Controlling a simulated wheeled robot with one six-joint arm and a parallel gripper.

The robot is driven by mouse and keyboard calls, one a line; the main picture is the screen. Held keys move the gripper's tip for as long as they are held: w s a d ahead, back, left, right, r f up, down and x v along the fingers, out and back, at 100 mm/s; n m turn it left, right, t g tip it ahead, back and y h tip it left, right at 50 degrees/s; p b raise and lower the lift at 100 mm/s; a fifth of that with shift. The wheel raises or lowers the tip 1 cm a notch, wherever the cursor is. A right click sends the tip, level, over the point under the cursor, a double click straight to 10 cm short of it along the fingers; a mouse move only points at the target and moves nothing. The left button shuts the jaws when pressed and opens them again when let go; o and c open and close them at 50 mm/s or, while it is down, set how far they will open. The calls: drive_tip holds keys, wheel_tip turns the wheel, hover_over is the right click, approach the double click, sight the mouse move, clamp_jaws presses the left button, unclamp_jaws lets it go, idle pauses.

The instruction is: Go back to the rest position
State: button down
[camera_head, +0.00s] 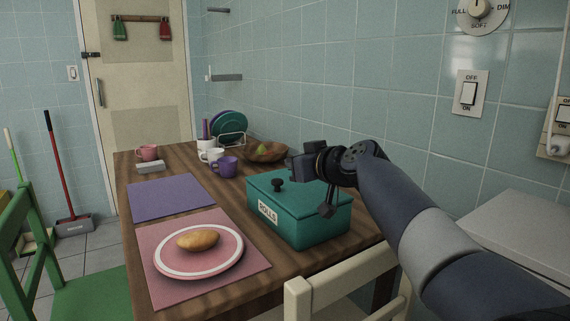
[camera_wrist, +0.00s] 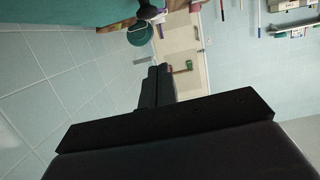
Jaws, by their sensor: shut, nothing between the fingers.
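My gripper (camera_head: 301,167) is above the far right part of the teal box labelled "ROLLS" (camera_head: 318,224), with nothing held. In the wrist view my gripper (camera_wrist: 155,72) is shut, its two fingers together and pointing toward the far door. The box stands on the table with its lid on and a dark knob on top. A bread roll (camera_head: 198,240) lies on the pink plate (camera_head: 160,266), which rests on a pink mat (camera_head: 160,292) at the near left.
A purple mat (camera_head: 170,197), purple mug (camera_head: 224,167), white mug (camera_head: 210,156), pink mug (camera_head: 147,152), wooden bowl (camera_head: 278,153) and dish rack (camera_head: 234,138) occupy the table's far part. A cream chair (camera_head: 340,285) stands at the near edge, a green chair (camera_head: 85,285) at left. The tiled wall is close on the right.

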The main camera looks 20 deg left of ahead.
drive_tip(key=shift+v, duration=1.85)
drive_tip(key=shift+w+a, duration=0.1)
hover_over(281, 195)
drive_tip(key=shift+s+d+f, duration=0.1)
drive_tip(key=shift+d+f, duration=0.1)
drive_tip(key=shift+f, duration=0.35)
drive_tip(key=shift+s+d+f, duration=0.1)
drive_tip(key=shift+d+f, duration=0.05)
drive_tip(key=shift+f, duration=0.4)
drive_tip(key=f, duration=0.1)
drive_tip(key=f+b, duration=0.1)
drive_tip(key=shift+w+a+f, duration=0.35)
drive_tip(key=shift+a+f, duration=0.05)
drive_tip(key=shift+s+f+b, duration=0.1)
drive_tip(key=shift+f+b, duration=0.45)
drive_tip(key=shift+f, duration=0.2)
drive_tip(key=shift+d, duration=0.1)
